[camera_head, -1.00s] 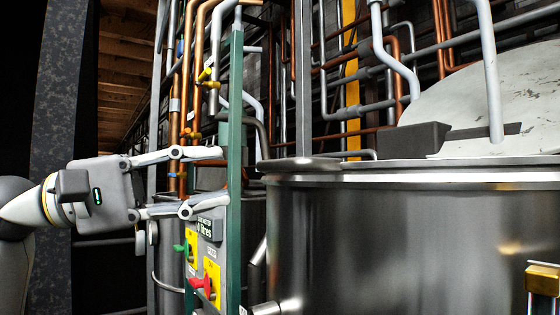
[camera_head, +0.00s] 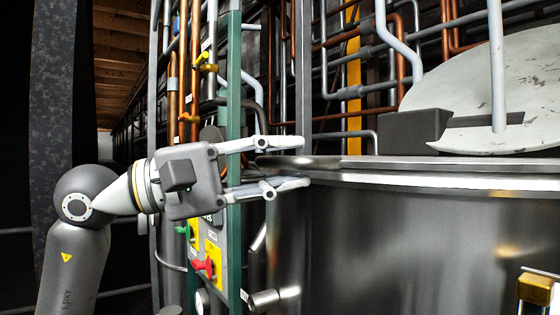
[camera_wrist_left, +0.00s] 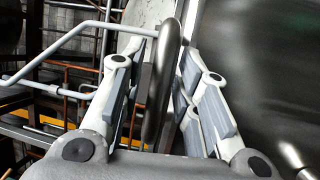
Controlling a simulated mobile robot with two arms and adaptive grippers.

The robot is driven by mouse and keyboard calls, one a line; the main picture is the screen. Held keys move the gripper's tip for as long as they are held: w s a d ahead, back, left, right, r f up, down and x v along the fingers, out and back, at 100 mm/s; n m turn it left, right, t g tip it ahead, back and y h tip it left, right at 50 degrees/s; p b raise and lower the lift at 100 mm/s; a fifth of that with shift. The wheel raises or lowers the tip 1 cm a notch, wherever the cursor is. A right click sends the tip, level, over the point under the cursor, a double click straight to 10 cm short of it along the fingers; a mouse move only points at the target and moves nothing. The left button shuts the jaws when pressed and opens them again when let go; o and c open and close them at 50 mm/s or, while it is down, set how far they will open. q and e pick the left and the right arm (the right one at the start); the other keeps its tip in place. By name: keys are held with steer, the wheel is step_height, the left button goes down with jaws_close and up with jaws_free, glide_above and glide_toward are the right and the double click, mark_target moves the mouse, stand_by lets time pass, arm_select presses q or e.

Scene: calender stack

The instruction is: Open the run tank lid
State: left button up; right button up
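The run tank (camera_head: 400,235) is a large dark steel vessel at the right of the head view, with a flat rim along its top. A dark rounded handle (camera_head: 325,160) sticks out at the left end of its top edge. My left gripper (camera_head: 305,163) is open at that handle, one finger above and one below. In the left wrist view the handle (camera_wrist_left: 165,85) runs between the open fingers (camera_wrist_left: 168,100), with gaps visible on both sides. A pale scuffed disc (camera_head: 480,90) stands tilted above the tank; I cannot tell whether it is this tank's lid. My right gripper is not in view.
A green post (camera_head: 233,110) and a panel with yellow-backed red (camera_head: 205,267) and green valve handles stand behind my left gripper. Copper and grey pipes (camera_head: 400,60) fill the back. A brass-coloured fitting (camera_head: 536,289) is at the lower right.

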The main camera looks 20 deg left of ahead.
arm_select(q)
jaws_close()
